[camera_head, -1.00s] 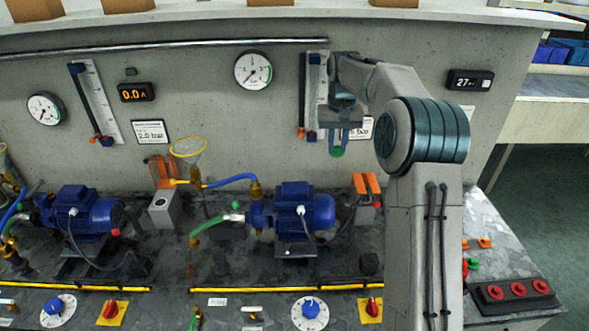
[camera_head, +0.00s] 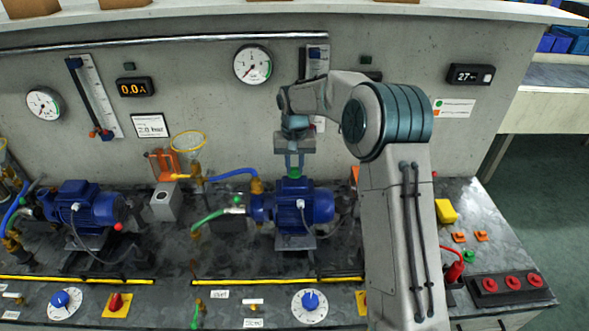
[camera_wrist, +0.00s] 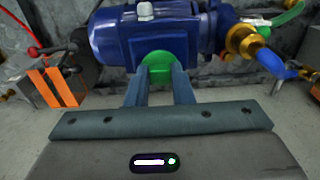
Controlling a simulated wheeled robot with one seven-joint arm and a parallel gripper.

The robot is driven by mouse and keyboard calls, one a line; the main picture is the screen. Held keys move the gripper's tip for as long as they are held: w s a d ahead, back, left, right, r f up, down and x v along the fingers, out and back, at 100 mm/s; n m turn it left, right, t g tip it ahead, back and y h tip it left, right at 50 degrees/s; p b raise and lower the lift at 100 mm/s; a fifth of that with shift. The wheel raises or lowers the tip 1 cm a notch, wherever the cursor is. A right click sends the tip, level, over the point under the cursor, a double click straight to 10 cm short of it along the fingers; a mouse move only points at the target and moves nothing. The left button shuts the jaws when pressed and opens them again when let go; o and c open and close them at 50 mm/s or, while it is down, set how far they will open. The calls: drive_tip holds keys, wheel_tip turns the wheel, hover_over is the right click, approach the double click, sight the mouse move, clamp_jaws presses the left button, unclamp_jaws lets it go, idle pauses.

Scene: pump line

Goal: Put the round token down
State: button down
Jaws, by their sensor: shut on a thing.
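The round token (camera_wrist: 158,67) is a green disc between my gripper's (camera_wrist: 159,85) two fingertips in the wrist view. My gripper is shut on it. In the head view my gripper (camera_head: 294,165) points down, with the green token (camera_head: 295,173) at its tips. The token shows in front of the blue motor (camera_head: 293,205) of the right pump in that view. In the wrist view the blue motor (camera_wrist: 110,35) lies beyond the token. I cannot tell whether the token touches the motor.
Blue dial (camera_head: 310,301), a red knob on a yellow plate (camera_head: 117,303) and yellow strips line the bench front. A yellow funnel (camera_head: 188,141) stands left of the right pump. A red-button box (camera_head: 512,286) is at right. Some bench right of my arm is bare.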

sight(295, 169)
drive_tip(key=shift+f, duration=1.3)
drive_tip(key=shift+f, duration=0.1)
drive_tip(key=c, duration=1.3)
unclamp_jaws()
wheel_tip(295, 169, up, 12)
drive_tip(key=b, duration=0.2)
drive_tip(key=s+d+r+t, duration=0.1)
drive_tip(key=s+d+r, duration=0.35)
drive_tip(key=s, duration=0.25)
drive_tip(key=s+d+t, duration=0.1)
drive_tip(key=s+d, duration=0.1)
drive_tip(key=s, duration=0.7)
drive_tip(key=s+d+f+t, duration=0.1)
drive_tip(key=s+d, duration=0.2)
drive_tip(key=s, duration=0.6)
drive_tip(key=s+d+f+t, duration=0.1)
drive_tip(key=s+d, duration=0.2)
drive_tip(key=s, duration=0.6)
drive_tip(key=shift+s+d+f, duration=0.2)
drive_tip(key=shift+s+f, duration=0.05)
drive_tip(key=shift+s, duration=0.15)
